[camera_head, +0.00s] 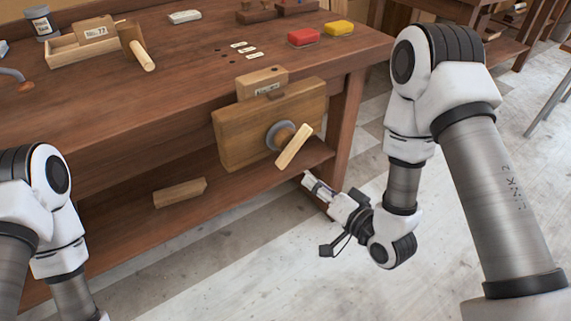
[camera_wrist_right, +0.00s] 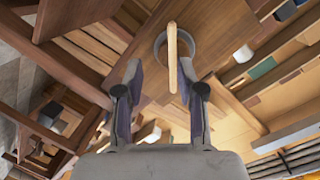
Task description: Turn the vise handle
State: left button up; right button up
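The vise (camera_head: 232,154) is a wooden jaw on the front of the workbench, near its right end. Its handle (camera_head: 294,146) is a pale wooden bar, tilted with its upper end to the right, across a round grey hub (camera_head: 280,135). My right gripper (camera_head: 308,183) is below and to the right of the handle, apart from it. In the right wrist view the handle (camera_wrist_right: 172,58) stands upright ahead of the hub, and my right gripper (camera_wrist_right: 161,76) is open, its fingers either side of the handle's line. My left gripper is outside the head view; only its arm shows.
The workbench (camera_head: 180,80) carries a mallet (camera_head: 137,48), a wooden tray (camera_head: 75,52), a jar (camera_head: 41,22), a red box (camera_head: 304,37) and a yellow box (camera_head: 339,28). A wooden block (camera_head: 180,193) lies on the lower shelf. A bench leg (camera_head: 346,125) stands near my right gripper.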

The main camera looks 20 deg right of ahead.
aim_at(296, 152)
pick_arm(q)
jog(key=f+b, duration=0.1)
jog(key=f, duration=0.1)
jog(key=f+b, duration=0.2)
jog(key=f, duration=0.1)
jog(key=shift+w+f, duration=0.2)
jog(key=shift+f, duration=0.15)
pick_arm(e)
jog(key=w, duration=0.3)
jog(key=w+a+r+t, duration=0.1)
jog(key=w, duration=0.2)
jog(key=w+a+r+t, duration=0.1)
jog(key=w, duration=0.3)
jog(key=shift+w+a, duration=0.1)
grip_shut()
